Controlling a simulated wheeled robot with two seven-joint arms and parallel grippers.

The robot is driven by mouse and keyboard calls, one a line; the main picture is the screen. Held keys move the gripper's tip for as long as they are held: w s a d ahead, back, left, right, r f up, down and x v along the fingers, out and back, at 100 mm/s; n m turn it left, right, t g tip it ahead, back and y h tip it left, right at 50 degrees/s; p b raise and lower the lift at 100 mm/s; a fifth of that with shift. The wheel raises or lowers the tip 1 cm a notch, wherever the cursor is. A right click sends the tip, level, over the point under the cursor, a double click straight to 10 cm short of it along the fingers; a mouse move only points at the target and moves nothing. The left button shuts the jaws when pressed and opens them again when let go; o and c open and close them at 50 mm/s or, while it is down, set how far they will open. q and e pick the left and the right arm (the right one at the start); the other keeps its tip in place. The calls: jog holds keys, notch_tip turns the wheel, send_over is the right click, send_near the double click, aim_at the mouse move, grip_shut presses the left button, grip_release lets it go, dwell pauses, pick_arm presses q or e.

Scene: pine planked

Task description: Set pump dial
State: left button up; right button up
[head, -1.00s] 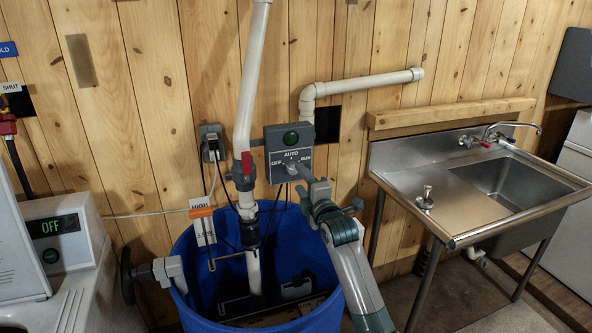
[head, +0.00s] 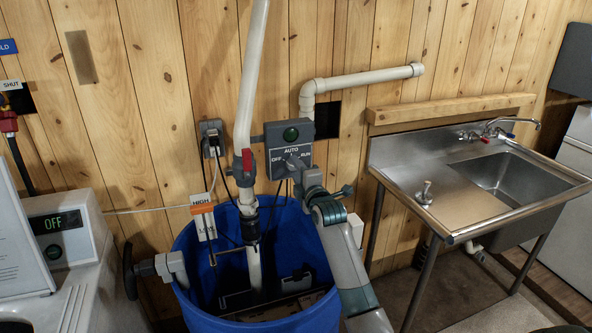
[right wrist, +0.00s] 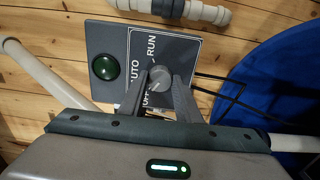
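The pump control box (head: 290,149) is grey with a green lamp and a dial (head: 291,161) marked OFF, AUTO and RUN. The dial also shows in the right wrist view (right wrist: 158,79) as a round grey knob with a pale mark; I cannot tell its setting for sure. My right gripper (head: 304,172) is at the front of the box. In the right wrist view its two fingers (right wrist: 159,84) stand on either side of the knob, slightly apart; firm contact is not clear. The fingers partly cover the OFF label.
A blue barrel (head: 210,258) with pipes and a float marked HIGH (head: 202,208) stands below the box. A white pipe with a red-handled valve (head: 247,160) is just left of it. A steel sink (head: 440,195) is at right, and a washer-like machine (head: 75,245) at left.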

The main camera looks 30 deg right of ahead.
jog(key=shift+m, duration=0.4)
jog(key=m+p, duration=0.5)
jog(key=m, duration=1.8)
dwell(0.7)
jog(key=o, duration=1.1)
jog(key=shift+c, duration=0.2)
jog(key=b+v, duration=0.5)
jog(key=v, duration=1.2)
jog(key=shift+s, duration=0.2)
